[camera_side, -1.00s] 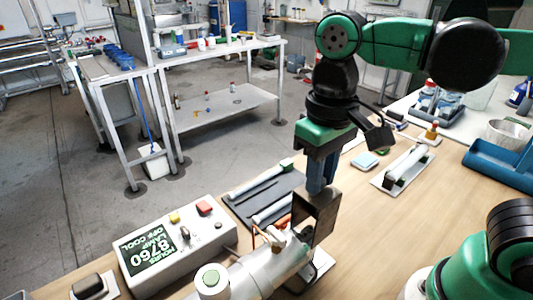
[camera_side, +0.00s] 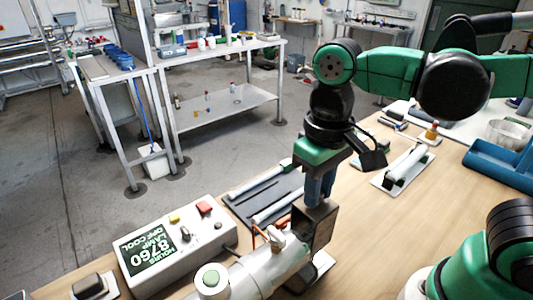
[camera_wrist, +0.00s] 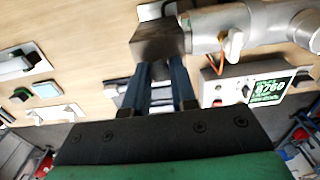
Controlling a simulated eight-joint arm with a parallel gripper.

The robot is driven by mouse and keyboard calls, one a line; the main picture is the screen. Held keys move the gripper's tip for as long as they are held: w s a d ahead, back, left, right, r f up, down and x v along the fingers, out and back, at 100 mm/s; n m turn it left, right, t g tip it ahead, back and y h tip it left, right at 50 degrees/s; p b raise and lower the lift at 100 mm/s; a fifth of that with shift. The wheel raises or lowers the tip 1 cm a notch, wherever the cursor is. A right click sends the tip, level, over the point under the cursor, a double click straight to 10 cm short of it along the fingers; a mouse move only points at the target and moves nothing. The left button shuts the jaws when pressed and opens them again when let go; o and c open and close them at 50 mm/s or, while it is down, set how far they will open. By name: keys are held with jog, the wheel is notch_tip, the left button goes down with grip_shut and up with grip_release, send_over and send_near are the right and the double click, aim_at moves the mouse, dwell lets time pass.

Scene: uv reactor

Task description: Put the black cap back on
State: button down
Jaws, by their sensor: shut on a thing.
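The black cap (camera_side: 315,222) is a dark, box-shaped piece held at the end of the silver reactor tube (camera_side: 262,268). My gripper (camera_side: 320,200) points down and is shut on the cap's upper edge. In the wrist view the cap (camera_wrist: 158,40) sits between my fingertips (camera_wrist: 160,68), beside the tube's end (camera_wrist: 203,30). The cap overlaps the tube's end in the side view. I cannot tell whether it is seated or still a little apart. An orange wire and pale fitting (camera_side: 275,237) are on the tube near the cap.
A control box (camera_side: 175,245) reading 8760 hours stands left of the tube. A dark tray (camera_side: 265,196) with white tubes lies behind. A white holder with a tube (camera_side: 403,168) and a blue bin (camera_side: 502,160) are at right. The table's middle right is clear.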

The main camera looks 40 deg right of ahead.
jog(key=shift+f, duration=2.3)
jog(key=c, duration=0.6)
grip_release()
jog(key=shift+r, duration=2.75)
jog(key=shift+w+d+f+t, duration=0.2)
jog(key=shift+w+d+t, duration=0.05)
jog(key=shift+d+t, duration=0.05)
jog(key=w+d+t, duration=0.1)
jog(key=d+t, duration=0.1)
jog(key=w+d+f+t, duration=0.1)
jog(key=d+t, duration=0.1)
jog(key=w+d+t, duration=0.1)
jog(key=d+t, duration=0.1)
jog(key=shift+w+d+f+t, duration=0.15)
jog(key=shift+w+d+t, duration=0.15)
jog(key=shift+w, duration=0.1)
